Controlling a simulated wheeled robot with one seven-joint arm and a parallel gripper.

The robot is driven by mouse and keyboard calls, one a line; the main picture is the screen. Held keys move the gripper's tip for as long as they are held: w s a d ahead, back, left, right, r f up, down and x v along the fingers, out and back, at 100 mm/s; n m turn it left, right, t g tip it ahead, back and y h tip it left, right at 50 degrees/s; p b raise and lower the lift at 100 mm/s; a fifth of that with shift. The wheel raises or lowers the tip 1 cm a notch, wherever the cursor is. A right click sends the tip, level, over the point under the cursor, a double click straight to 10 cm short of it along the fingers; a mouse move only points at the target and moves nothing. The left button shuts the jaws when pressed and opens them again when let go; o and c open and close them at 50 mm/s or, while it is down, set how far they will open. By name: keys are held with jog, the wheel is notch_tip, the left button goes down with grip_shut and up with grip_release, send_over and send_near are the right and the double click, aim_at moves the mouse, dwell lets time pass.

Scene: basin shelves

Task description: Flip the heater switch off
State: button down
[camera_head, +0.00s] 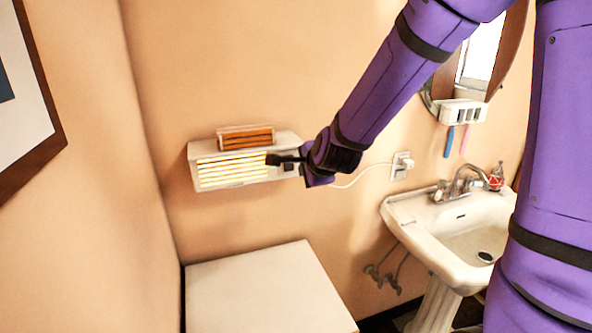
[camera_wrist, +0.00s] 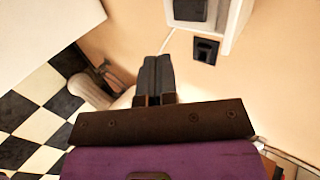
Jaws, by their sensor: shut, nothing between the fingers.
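The white wall heater (camera_head: 235,179) hangs on the back wall in the head view, its bars glowing yellow. A dark square that looks like its switch (camera_head: 289,166) shows at the right end of its front, just below my gripper. My gripper (camera_head: 270,159) is shut and empty, with its fingers in front of the heater's right part. In the wrist view my gripper (camera_wrist: 157,60) points up the picture with its fingers together. A white casing with a dark square (camera_wrist: 188,9) lies to the right of the fingertips, apart from them. I cannot tell the switch's position.
An orange-brown slatted box (camera_head: 246,138) sits on the heater. A white cord runs to a wall outlet (camera_head: 402,166). A white-topped cabinet (camera_head: 262,290) stands below, and a sink (camera_head: 450,225) is at right. A small black fixture (camera_wrist: 206,50) shows near the casing.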

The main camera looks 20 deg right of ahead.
aim_at(293, 165)
jog(key=shift+w+r+x, duration=0.2)
jog(key=shift+r+x, duration=0.05)
jog(key=shift+x, duration=1.2)
jog(key=shift+w+r+x, duration=0.2)
jog(key=shift+r+x, duration=0.05)
jog(key=shift+x, duration=1.15)
jog(key=shift+w+r+x, duration=0.2)
jog(key=shift+r+x, duration=0.05)
jog(key=shift+x, duration=1.2)
jog(key=shift+w+f, duration=0.1)
jog(key=shift+w, duration=0.1)
jog(key=shift+r, duration=0.9)
